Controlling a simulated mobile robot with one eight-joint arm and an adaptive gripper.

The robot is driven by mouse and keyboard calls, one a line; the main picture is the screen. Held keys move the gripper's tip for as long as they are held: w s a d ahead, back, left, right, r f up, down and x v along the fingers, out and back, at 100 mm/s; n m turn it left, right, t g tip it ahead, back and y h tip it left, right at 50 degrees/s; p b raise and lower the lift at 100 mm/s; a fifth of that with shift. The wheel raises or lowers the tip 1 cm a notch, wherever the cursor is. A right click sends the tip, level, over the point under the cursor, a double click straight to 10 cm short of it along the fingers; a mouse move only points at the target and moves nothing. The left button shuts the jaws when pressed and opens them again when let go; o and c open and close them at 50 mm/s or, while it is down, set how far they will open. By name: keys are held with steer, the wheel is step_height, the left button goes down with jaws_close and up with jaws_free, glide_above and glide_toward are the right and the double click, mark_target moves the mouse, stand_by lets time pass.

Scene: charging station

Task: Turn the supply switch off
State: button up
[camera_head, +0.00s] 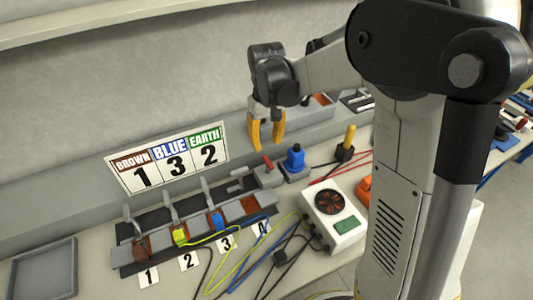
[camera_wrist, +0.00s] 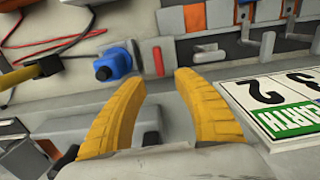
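A small red lever (camera_head: 267,163) stands on a grey box (camera_head: 268,177) on the bench, just left of a blue plug (camera_head: 295,157); it looks like the supply switch. My gripper (camera_head: 265,146) hangs with its yellow fingers pointing down, above and slightly behind the lever. In the wrist view my gripper (camera_wrist: 158,82) is open and empty. The red lever (camera_wrist: 158,60) shows there just beyond and between the fingertips, apart from them. The blue plug (camera_wrist: 113,64) is to its left. The lever's exact position is hard to tell.
A terminal strip with levers (camera_head: 190,228) and several coloured wires lies to the left. A white box with a fan (camera_head: 335,215) stands in front right. A numbered sign (camera_head: 167,160) leans against the back ledge. A grey tray (camera_head: 45,270) is at the far left.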

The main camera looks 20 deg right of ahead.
mark_target(267, 160)
step_height(267, 160, up, 5)
steer(key=shift+f, duration=0.1)
stand_by(0.4)
steer(key=s+r+m+t, duration=0.1)
steer(key=s+r+t, duration=0.1)
steer(key=s, duration=0.7)
steer(key=s+r+t, duration=0.2)
steer(key=s+t, duration=0.3)
steer(key=s, duration=0.5)
steer(key=shift+m, duration=0.4)
